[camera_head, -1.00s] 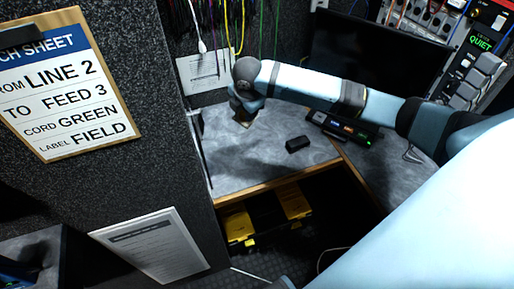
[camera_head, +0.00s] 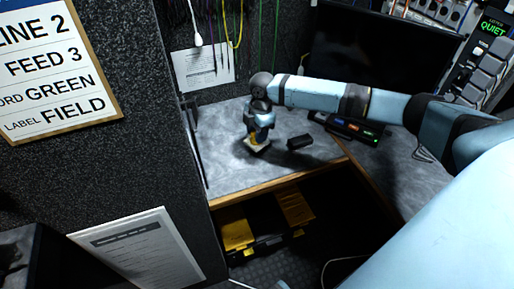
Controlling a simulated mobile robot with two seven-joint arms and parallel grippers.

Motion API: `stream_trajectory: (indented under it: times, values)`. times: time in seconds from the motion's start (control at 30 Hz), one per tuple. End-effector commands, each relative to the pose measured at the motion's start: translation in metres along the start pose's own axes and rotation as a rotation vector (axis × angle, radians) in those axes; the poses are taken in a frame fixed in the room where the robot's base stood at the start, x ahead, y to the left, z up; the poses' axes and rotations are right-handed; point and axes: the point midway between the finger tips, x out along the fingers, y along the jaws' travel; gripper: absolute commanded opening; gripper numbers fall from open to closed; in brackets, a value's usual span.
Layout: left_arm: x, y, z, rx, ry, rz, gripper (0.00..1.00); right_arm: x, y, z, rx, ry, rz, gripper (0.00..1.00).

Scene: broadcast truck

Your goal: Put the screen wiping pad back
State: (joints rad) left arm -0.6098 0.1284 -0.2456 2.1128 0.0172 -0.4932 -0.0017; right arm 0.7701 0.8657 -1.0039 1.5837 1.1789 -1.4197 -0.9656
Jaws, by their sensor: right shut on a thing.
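My right gripper (camera_head: 258,132) reaches in from the right and points down over the grey desk on the left. It is shut on a small pale and yellow pad (camera_head: 257,147), which I take to be the screen wiping pad. The pad is just above or touching the desk top; I cannot tell which. The fingers hide part of it. A small black block (camera_head: 300,141) lies on the desk to the right of the pad, apart from it. My left gripper is out of view.
The grey desk (camera_head: 228,176) has free room around the pad. A dark monitor (camera_head: 365,62) stands behind my right arm. A lit button strip (camera_head: 350,127) lies right of the block. A dark partition (camera_head: 150,120) rises at left. A yellow-and-black case (camera_head: 238,232) sits below.

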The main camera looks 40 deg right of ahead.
Motion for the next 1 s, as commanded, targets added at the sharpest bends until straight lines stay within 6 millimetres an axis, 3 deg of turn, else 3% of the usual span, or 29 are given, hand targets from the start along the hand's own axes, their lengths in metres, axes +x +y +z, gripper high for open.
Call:
stream_trajectory:
  times: [0.53, 0.87, 0.9, 1.0]
  values:
    - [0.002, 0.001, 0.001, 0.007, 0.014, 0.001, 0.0, 0.063, 0.0, 0.007, 0.0, 0.0, 0.0, 0.2]
    - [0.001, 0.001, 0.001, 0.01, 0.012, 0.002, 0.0, 0.065, 0.0, 0.008, -0.001, 0.0, 0.001, 0.2]
    - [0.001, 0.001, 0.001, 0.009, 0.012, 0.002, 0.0, 0.065, 0.0, 0.008, -0.001, 0.0, 0.002, 0.46]
    - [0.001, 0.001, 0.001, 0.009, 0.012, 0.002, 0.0, 0.065, 0.0, 0.008, -0.001, 0.0, 0.002, 0.65]
